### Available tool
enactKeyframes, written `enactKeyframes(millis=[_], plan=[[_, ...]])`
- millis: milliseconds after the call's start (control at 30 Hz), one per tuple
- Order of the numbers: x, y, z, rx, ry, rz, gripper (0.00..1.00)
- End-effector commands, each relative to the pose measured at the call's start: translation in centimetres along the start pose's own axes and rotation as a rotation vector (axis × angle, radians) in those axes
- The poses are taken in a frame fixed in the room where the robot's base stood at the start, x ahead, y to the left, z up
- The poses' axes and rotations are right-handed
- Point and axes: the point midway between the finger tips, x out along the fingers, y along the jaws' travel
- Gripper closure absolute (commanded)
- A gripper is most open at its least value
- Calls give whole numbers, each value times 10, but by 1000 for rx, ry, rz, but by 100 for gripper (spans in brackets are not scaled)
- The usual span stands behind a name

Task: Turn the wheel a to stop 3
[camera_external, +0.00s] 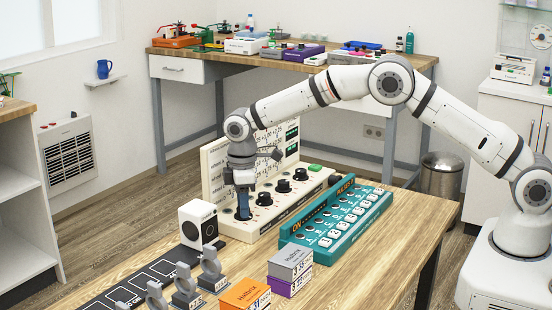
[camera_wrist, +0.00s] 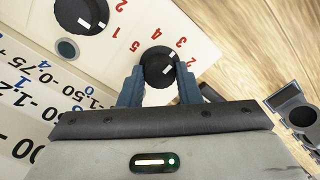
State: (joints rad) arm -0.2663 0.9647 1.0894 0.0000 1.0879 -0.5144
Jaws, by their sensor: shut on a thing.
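The cream wheel panel (camera_external: 284,207) stands on the wooden table with a row of black wheels and an upright board behind it. My gripper (camera_external: 243,213) points down over the wheel at the near left end and hides most of it. In the wrist view my gripper (camera_wrist: 160,76) is shut on this black wheel (camera_wrist: 157,62), with a blue-grey finger on each side. Coloured stop numbers (camera_wrist: 156,33) ring the wheel. White marks show on its right part; which stop they point to, I cannot tell. A second black wheel (camera_wrist: 82,12) is at the upper left.
A teal button box (camera_external: 337,222) stands close to the right of the panel. A white box (camera_external: 198,225) with a round black face stands at the left. Grey clamp-like pieces (camera_external: 210,270), an orange box (camera_external: 246,294) and a grey-purple box (camera_external: 290,270) are in front.

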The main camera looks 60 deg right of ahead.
Motion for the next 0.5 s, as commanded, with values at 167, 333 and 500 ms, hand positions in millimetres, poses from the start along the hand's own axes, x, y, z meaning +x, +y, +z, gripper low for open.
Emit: enactKeyframes(millis=[167, 333, 500], plan=[[-1, 0, -1, -7, 3, 1, 92], [-1, 0, -1, -7, 3, 2, 92], [-1, 0, -1, -7, 3, 2, 63]])
